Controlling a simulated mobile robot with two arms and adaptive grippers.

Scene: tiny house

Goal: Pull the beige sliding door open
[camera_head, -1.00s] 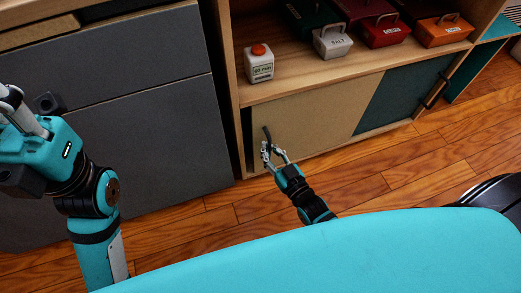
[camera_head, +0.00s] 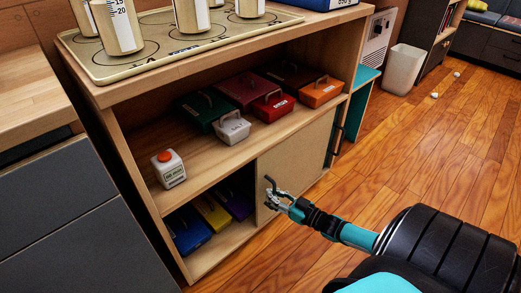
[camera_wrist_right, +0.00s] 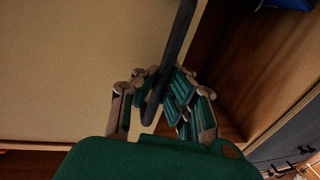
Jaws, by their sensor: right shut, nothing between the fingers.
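The beige sliding door (camera_head: 297,158) covers the right part of the cabinet's lower shelf. The left part stands open. The dark door handle (camera_head: 270,182) is near the door's left edge. My right gripper (camera_head: 273,195) is shut at this handle, with nothing gripped between its fingers. In the right wrist view the handle (camera_wrist_right: 176,50) runs down in front of the fingers (camera_wrist_right: 165,105), beside the beige door (camera_wrist_right: 75,65); I cannot tell whether they touch it. The green door is hidden from view. My left gripper is out of view.
Blue (camera_head: 188,230), yellow (camera_head: 213,212) and purple (camera_head: 236,198) boxes lie in the opening. Open wooden floor (camera_head: 420,160) lies to the right.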

